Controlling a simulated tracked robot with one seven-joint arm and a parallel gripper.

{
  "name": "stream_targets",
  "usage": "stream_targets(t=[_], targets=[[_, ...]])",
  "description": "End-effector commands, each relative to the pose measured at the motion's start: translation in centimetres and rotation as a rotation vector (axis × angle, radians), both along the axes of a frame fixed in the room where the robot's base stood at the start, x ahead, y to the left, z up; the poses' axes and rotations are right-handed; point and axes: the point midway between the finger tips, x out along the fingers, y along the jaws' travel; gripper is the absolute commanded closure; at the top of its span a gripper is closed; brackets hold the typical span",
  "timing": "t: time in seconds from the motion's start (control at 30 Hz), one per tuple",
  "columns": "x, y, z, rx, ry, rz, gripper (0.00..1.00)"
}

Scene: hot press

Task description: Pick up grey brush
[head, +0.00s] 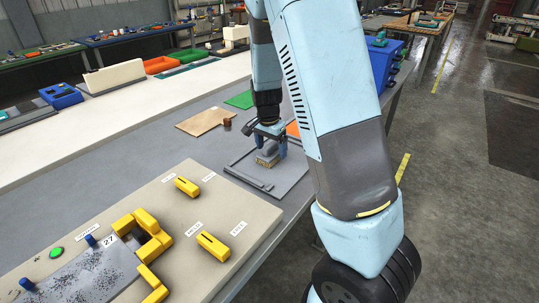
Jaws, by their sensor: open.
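A grey brush (267,153) with tan bristles underneath sits on a flat grey tray (245,168) on the workbench. My gripper (269,137) points down at the brush, its blue fingers spread apart over it. One finger shows at the brush's right side. I cannot tell whether the fingers touch the brush. My arm hides part of the bench to the right of the tray.
A beige board (168,242) with yellow blocks and a metal plate marked 27 (95,275) lies in the foreground. Behind the tray are a small brown cup (227,123), a tan sheet (205,121) and a green sheet (241,99).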

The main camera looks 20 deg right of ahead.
Motion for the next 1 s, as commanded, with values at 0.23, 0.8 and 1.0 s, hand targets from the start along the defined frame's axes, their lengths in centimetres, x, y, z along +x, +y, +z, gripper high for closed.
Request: stream_targets(t=[0.23, 0.8, 1.0], targets=[[0.03, 0.0, -0.16, 0.001, -0.001, -0.001, 0.08], [0.04, 0.02, -0.14, 0.001, -0.001, 0.0, 0.61], [0.04, 0.03, -0.13, 0.001, -0.001, 0.0, 0.72]])
